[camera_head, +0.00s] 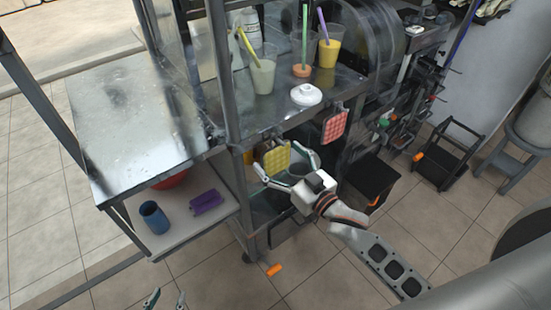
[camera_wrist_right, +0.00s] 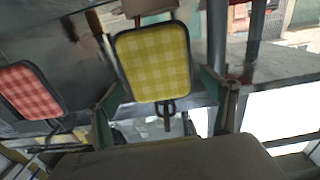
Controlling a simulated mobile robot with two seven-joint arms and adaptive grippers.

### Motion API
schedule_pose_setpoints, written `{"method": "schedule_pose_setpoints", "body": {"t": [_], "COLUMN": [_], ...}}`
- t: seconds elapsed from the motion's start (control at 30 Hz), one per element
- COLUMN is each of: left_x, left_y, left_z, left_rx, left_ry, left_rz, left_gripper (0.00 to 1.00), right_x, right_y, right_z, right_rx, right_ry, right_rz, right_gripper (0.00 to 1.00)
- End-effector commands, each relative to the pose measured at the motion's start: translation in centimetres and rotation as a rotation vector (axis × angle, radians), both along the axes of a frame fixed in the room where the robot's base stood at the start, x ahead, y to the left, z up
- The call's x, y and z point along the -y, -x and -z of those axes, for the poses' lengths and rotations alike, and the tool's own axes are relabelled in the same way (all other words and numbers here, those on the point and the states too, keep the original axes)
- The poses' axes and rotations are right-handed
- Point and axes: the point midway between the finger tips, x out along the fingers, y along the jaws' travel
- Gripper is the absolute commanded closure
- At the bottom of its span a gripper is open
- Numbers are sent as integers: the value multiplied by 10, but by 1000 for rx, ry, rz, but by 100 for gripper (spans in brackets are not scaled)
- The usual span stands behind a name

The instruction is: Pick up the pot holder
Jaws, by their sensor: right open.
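A yellow checkered pot holder (camera_head: 273,157) with a dark border hangs from the cart's front edge. In the right wrist view the yellow pot holder (camera_wrist_right: 157,62) fills the upper middle, with a dark loop below it. A red checkered pot holder (camera_head: 335,125) hangs to its right in the head view; it shows at the left of the wrist view (camera_wrist_right: 30,92). My right gripper (camera_head: 278,160) is open, its fingers either side of the yellow pot holder's lower part; contact cannot be told. My left gripper (camera_head: 166,299) shows only fingertips at the bottom edge, apart.
The metal counter (camera_head: 290,113) above carries drink cups and a white lid (camera_head: 306,95). A side shelf (camera_head: 180,226) at left holds a blue cup (camera_head: 154,217) and a purple block (camera_head: 207,201). A black bin (camera_head: 371,180) stands right of my right gripper. Tiled floor in front is mostly clear.

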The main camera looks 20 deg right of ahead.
Motion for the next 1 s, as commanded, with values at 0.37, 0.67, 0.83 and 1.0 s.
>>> {"method": "schedule_pose_setpoints", "body": {"t": [0.37,0.67,0.83,1.0], "left_x": [2,1,1,1], "left_y": [0,0,0,0], "left_z": [0,0,0,-1], "left_rx": [0,0,-1,0], "left_ry": [3,3,3,2], "left_rz": [-1,-1,-1,0], "left_gripper": [60,60,60,60], "right_x": [-6,-6,-6,-6], "right_y": [-16,-16,-16,-16], "right_z": [1,0,0,-5], "right_rx": [-1,-1,-1,1], "right_ry": [-1,-1,-1,0], "right_rz": [-1,0,0,0], "right_gripper": [16,56,56,56]}}
